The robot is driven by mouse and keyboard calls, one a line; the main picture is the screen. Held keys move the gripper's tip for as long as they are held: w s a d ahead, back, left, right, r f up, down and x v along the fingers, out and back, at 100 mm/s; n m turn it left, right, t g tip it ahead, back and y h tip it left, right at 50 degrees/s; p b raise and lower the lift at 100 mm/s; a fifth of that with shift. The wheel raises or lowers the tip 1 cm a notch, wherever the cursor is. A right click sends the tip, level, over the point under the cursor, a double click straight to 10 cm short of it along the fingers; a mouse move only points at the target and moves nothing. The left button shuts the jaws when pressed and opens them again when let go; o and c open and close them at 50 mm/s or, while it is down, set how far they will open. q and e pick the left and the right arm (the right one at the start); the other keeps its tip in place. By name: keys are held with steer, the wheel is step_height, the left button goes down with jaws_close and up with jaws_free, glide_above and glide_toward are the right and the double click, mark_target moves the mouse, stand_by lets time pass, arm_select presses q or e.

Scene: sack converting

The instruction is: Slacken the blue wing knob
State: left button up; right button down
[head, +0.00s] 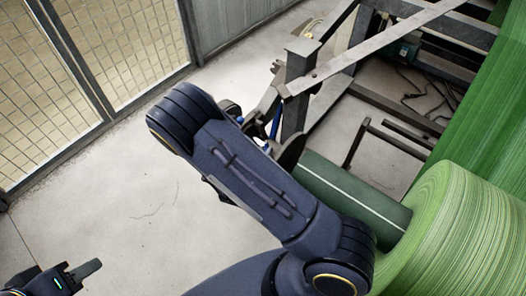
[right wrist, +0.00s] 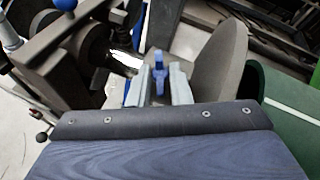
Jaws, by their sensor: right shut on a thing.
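The blue wing knob (right wrist: 159,73) stands in the middle of the right wrist view, between the two pale fingers of my right gripper (right wrist: 161,84), which is shut on it. A round grey disc stands just to the right of the knob. In the head view my right forearm crosses the middle and hides both the knob and the right gripper. My left gripper (head: 77,274) is at the lower left corner of the head view, far from the machine, over bare floor; its finger gap is not clear.
A dark green roller (head: 350,190) leads to a large green roll (head: 455,235) at the right. The steel machine frame (head: 297,90) stands behind my right arm. A blue ball handle (right wrist: 65,4) is at upper left in the wrist view. Floor at left is clear, up to a mesh fence (head: 125,45).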

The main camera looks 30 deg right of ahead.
steer(key=shift+s+d+n+t+y, duration=0.15)
steer(key=shift+n+t+y, duration=0.35)
steer(key=shift+n+y, duration=0.7)
steer(key=shift+n, duration=0.5)
steer(key=c, duration=1.3)
jaws_free()
steer(key=shift+c, duration=0.2)
steer(key=shift+m+h, duration=0.3)
steer(key=shift+h, duration=0.2)
